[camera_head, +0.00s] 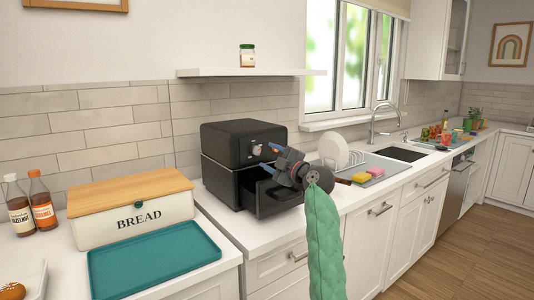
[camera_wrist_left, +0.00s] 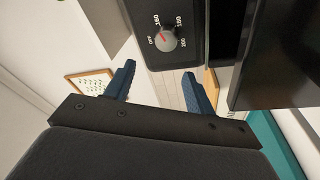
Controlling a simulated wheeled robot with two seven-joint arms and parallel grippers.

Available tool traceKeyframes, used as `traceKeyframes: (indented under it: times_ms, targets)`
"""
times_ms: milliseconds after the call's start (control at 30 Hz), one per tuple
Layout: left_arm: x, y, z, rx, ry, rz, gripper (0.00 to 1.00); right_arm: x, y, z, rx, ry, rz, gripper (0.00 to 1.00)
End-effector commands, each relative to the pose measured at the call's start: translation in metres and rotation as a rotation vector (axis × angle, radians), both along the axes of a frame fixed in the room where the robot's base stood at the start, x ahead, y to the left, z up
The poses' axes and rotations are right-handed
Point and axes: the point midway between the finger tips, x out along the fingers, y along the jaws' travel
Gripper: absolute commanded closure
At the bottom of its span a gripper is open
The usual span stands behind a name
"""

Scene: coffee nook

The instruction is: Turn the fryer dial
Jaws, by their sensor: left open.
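The black air fryer (camera_head: 235,140) stands on the counter, and its lower drawer (camera_head: 278,198) is pulled out. Its grey dial (camera_head: 256,151) is on the upper front. In the left wrist view the dial (camera_wrist_left: 167,42) has a red pointer towards the upper left, around OFF and 160. My left gripper (camera_head: 267,158) is open, with blue fingers, just in front of the fryer front near the dial. In the left wrist view the open fingers (camera_wrist_left: 158,72) point at the dial panel, with the dial beyond the tips and not between them. My right gripper is not in view.
Left of the fryer are a bread box (camera_head: 135,215), a teal tray (camera_head: 155,258) and bottles (camera_head: 42,204). To the right are a plate rack (camera_head: 340,155), sponges (camera_head: 368,175) and a sink (camera_head: 400,153). A shelf (camera_head: 250,72) hangs above the fryer.

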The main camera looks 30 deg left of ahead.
Motion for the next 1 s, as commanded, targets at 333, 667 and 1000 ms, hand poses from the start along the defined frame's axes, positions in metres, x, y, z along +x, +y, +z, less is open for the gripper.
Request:
traceKeyframes:
  times_ms: [333,667,1000]
  targets:
    - [0.013,0.007,0.001,-0.140,0.034,0.009,0.45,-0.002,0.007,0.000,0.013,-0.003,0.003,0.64]
    - [0.025,0.051,0.002,-0.137,0.032,0.009,0.45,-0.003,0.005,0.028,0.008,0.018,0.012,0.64]
    - [0.032,0.073,0.001,-0.138,0.031,0.007,0.45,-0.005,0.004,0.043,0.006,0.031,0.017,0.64]
